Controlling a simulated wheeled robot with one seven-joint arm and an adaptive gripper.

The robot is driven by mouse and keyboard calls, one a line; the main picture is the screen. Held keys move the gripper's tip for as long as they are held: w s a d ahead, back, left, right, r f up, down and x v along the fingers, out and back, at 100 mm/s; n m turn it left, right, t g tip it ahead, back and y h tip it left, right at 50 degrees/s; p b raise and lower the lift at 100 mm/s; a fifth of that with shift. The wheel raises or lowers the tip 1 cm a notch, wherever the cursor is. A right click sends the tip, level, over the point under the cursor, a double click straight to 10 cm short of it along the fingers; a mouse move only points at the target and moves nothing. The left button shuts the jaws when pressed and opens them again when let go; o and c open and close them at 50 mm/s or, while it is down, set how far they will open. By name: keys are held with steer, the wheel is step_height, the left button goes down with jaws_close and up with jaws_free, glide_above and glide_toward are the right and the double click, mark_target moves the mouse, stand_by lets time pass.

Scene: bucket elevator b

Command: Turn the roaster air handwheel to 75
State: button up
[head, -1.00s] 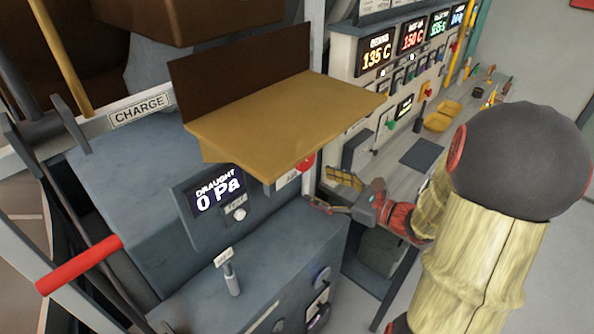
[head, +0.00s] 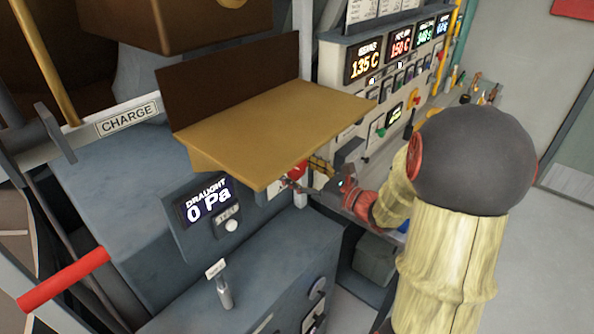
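My gripper (head: 318,178) is at the end of my arm, low beside the right edge of the tan shelf. It is close to a red round part (head: 297,171) on the grey cabinet, partly covered by the shelf. I cannot tell whether it touches that part or whether its fingers are open or shut. No handwheel labelled roaster air can be made out. The grey cabinet (head: 190,285) carries a display (head: 207,203) reading "DRAUGHT 0 Pa". Small round controls (head: 317,289) on its lower right face are partly out of view and too small to identify.
The tan shelf (head: 275,130) overhangs the cabinet just above my gripper. A small upright lever (head: 224,292) stands on the cabinet top. A red-handled bar (head: 63,280) is at left. A panel with lit displays (head: 365,62) stands behind. Open floor (head: 540,260) lies at right.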

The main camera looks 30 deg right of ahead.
steer(key=c, duration=0.3)
steer(key=c, duration=0.8)
steer(key=shift+c, duration=0.4)
steer(key=shift+r+m+p, duration=0.15)
steer(key=shift+m+p, duration=0.25)
steer(key=shift+p, duration=0.3)
steer(key=m+p, duration=0.2)
steer(key=p, duration=0.2)
steer(key=shift+a+r+m, duration=0.1)
steer(key=shift+m, duration=0.2)
steer(key=m+p, duration=0.5)
steer(key=p, duration=0.3)
steer(key=shift+r+m+p, duration=0.1)
steer(key=shift+m+p, duration=0.2)
steer(key=shift+p, duration=0.05)
steer(key=m+p, duration=0.4)
steer(key=p, duration=0.2)
steer(key=shift+s, duration=0.1)
steer(key=m+p, duration=0.4)
steer(key=shift+m+p, duration=0.3)
steer(key=shift+p, duration=0.05)
steer(key=shift+f, duration=0.2)
